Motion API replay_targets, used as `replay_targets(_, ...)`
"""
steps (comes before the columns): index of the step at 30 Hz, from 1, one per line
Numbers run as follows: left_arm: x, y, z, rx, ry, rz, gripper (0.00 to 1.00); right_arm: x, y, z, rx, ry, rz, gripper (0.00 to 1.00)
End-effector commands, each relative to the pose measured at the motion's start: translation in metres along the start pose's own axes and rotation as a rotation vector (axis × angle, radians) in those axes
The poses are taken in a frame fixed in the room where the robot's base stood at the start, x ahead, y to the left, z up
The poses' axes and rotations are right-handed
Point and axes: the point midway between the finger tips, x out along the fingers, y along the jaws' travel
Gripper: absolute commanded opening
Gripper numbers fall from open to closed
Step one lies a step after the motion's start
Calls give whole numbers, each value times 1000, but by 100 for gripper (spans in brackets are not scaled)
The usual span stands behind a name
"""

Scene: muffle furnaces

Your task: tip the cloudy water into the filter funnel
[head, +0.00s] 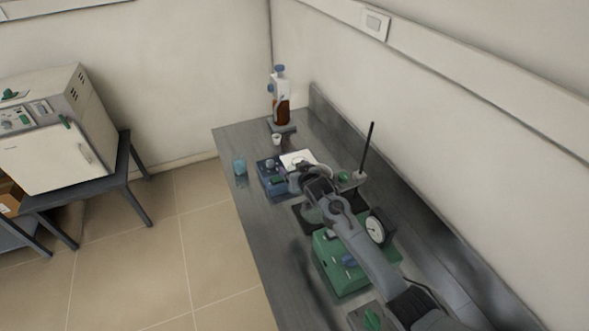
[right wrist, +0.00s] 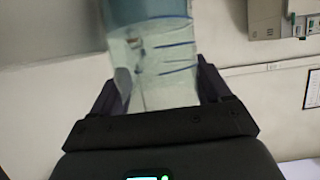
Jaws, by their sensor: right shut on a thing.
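My right gripper (right wrist: 160,95) is shut on a clear beaker (right wrist: 158,62) with blue marks. The beaker stands out between the two fingers in the right wrist view, with a blue-green band at its top edge in that picture. I cannot tell its tilt or the level of the water. In the head view my right gripper (head: 291,178) is over the bench beside a blue device with a white top, and its arm hides most of what it holds. I cannot make out the filter funnel for certain. My left gripper is not in view.
On the bench (head: 235,135) stand a blue cup (head: 239,167), a small white cup (head: 277,139), a brown bottle (head: 281,108), the blue device (head: 268,168), a dark upright rod (head: 367,148), a green machine (head: 335,262) and a round gauge (head: 376,229). A white furnace (head: 55,160) stands left.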

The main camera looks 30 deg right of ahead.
Motion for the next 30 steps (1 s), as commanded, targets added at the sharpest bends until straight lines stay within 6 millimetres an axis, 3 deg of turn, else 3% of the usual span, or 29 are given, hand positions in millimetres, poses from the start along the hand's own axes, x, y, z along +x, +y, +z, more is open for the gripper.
replay_targets(2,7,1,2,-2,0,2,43,3,0,6,4,2,-1,15)
replay_targets(5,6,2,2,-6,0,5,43,0,6,-2,131,4,-51,15)
replay_targets(30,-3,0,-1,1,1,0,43,-2,7,-3,179,2,-74,15)
